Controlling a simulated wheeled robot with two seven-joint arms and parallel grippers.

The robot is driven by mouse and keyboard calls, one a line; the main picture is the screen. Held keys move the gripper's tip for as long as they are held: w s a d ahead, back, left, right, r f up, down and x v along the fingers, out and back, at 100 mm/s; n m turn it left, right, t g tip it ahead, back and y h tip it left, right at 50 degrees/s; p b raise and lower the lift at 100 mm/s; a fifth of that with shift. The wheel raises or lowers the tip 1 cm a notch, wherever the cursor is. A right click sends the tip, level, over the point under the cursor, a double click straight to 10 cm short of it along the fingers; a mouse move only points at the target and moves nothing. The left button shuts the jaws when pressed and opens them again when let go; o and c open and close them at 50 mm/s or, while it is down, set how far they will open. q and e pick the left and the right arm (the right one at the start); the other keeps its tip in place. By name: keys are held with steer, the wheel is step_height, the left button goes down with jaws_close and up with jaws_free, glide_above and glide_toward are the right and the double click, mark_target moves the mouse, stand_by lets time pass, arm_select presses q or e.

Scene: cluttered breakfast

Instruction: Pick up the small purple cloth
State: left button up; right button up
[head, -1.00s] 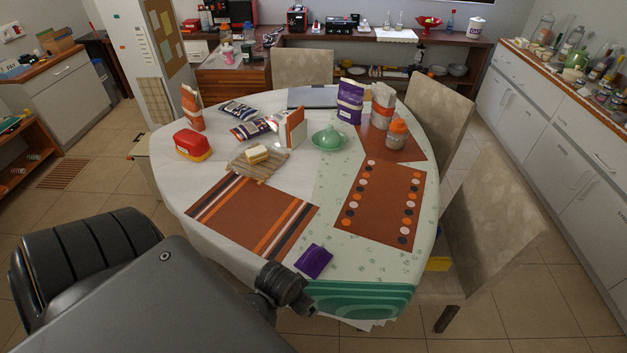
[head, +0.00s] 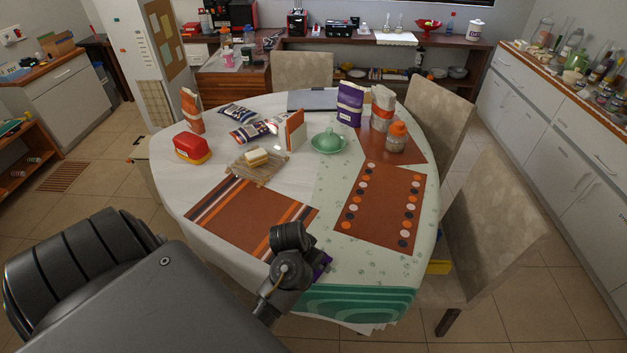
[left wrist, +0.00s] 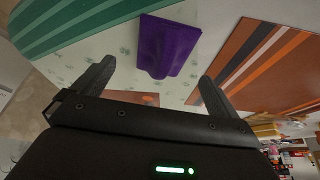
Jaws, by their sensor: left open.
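The small purple cloth (left wrist: 167,46) lies folded on the near part of the table. In the head view my left arm covers most of it, and only a purple edge (head: 321,266) shows. My left gripper (left wrist: 156,72) is open and empty in the left wrist view. Its two fingers are spread, and the cloth shows beyond and between them, apart from both. The fingertips are hidden in the head view. My right gripper is not in view.
A striped orange placemat (head: 250,218) lies left of the cloth, and a dotted one (head: 380,205) lies beyond it to the right. A green patterned cloth (head: 358,302) covers the near table edge. A butter board (head: 258,170), green dish (head: 328,142) and packets stand farther back.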

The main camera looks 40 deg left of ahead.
arm_select(q)
steer(key=shift+w+b+x, duration=0.2)
steer(key=shift+b+x, duration=0.85)
steer(key=shift+x, duration=1.6)
steer(key=shift+a+r, duration=0.1)
steer(key=shift+a, duration=0.05)
steer(key=c, duration=1.1)
steer(key=shift+o, duration=0.2)
